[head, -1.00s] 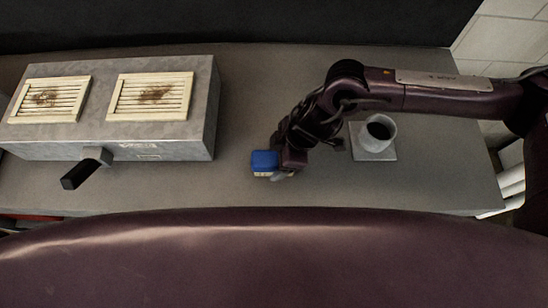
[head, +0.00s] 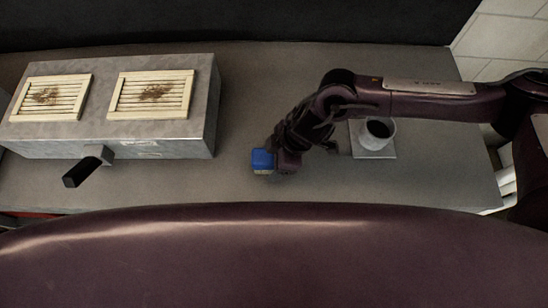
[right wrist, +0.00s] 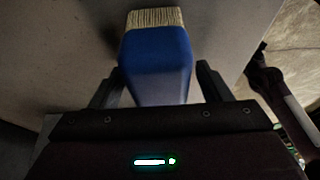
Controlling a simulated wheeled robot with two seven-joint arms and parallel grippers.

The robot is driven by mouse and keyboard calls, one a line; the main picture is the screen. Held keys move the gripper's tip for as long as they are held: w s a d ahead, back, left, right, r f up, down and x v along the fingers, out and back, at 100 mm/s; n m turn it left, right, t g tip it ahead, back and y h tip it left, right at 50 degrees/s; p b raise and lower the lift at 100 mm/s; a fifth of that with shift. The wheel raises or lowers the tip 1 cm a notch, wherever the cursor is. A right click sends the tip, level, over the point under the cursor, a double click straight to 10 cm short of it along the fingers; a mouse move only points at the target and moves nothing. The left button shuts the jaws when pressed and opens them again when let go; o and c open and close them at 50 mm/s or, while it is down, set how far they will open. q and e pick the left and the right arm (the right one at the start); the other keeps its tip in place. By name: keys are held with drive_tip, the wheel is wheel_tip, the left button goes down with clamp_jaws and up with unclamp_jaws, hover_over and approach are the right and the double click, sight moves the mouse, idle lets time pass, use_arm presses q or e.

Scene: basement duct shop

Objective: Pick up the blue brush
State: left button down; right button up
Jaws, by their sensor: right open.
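The blue brush (head: 262,160) is near the front middle of the bench, at the end of my right arm. In the right wrist view the blue brush (right wrist: 157,62) has a blue block body with pale tan bristles at its far end. My right gripper (right wrist: 159,72) is open, with one dark finger on each side of the blue body. Small gaps seem to show between fingers and brush. In the head view my right gripper (head: 275,162) is partly hidden by its own wrist. My left gripper is not in view.
A grey metal box (head: 180,138) with two cream slatted vents (head: 150,95) stands at the left, a black handle (head: 82,172) sticking out from its front. A pale cup (head: 372,137) with a dark inside stands on a square plate (head: 375,154) at the right, beneath my forearm.

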drive_tip(key=c, duration=1.1)
drive_tip(key=shift+r, duration=0.1)
wheel_tip(320, 180, up, 20)
drive_tip(key=b, duration=0.2)
drive_tip(key=shift+r+b, duration=0.2)
drive_tip(key=shift+b, duration=0.1)
drive_tip(key=o, duration=0.4)
drive_tip(key=shift+c, duration=1.3)
drive_tip(key=shift+a+f, duration=0.1)
